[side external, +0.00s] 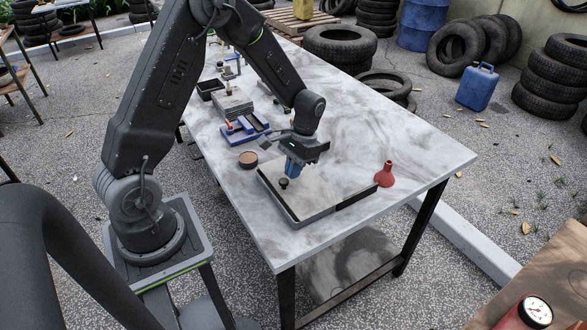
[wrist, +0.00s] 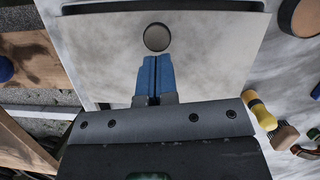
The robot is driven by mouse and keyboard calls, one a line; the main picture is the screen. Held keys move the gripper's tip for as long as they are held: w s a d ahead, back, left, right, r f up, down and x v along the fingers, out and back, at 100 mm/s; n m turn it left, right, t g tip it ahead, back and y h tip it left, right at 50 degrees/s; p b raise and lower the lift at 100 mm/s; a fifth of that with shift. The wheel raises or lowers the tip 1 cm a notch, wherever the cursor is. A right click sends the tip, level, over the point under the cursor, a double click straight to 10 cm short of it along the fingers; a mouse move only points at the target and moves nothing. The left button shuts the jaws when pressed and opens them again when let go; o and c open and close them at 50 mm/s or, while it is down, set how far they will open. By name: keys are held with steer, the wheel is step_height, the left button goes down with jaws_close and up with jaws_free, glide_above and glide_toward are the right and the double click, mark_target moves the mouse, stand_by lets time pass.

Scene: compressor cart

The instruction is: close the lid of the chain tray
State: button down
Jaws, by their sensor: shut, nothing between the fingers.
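The chain tray (side external: 314,217) is a low, flat, dark-walled box near the front end of the marbled table. Its pale flat lid (side external: 325,180) lies over most of the top, and a dark strip shows along its right end in the side view. A round dark knob (side external: 284,183) stands on the lid near its left end; it also shows in the wrist view (wrist: 157,37). My gripper (side external: 292,175) points down over the lid, its blue fingers shut and empty. In the wrist view the fingertips (wrist: 154,60) are just below the knob; contact is unclear. Chain is not visible.
A red flask-like vessel (side external: 385,175) stands close to the tray's right. A brown round dish (side external: 248,159) sits at its left.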

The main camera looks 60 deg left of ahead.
mark_target(306, 175)
steer(key=shift+s, duration=1.15)
steer(key=shift+w, duration=0.1)
steer(key=w, duration=0.2)
steer(key=w+r, duration=0.1)
steer(key=w, duration=0.1)
steer(key=shift+w+a, duration=0.1)
steer(key=shift+a, duration=0.25)
steer(key=d+v, duration=0.1)
steer(key=v, duration=0.9)
steer(key=s+d+r+m+t+y, duration=0.1)
steer(key=s+d+r+t, duration=0.4)
steer(key=s+r, duration=0.5)
steer(key=s+d+r+t, duration=0.3)
steer(key=s+d+t, duration=0.1)
steer(key=s, duration=0.6)
steer(key=shift+d+m, duration=0.4)
steer(key=shift+d, duration=0.3)
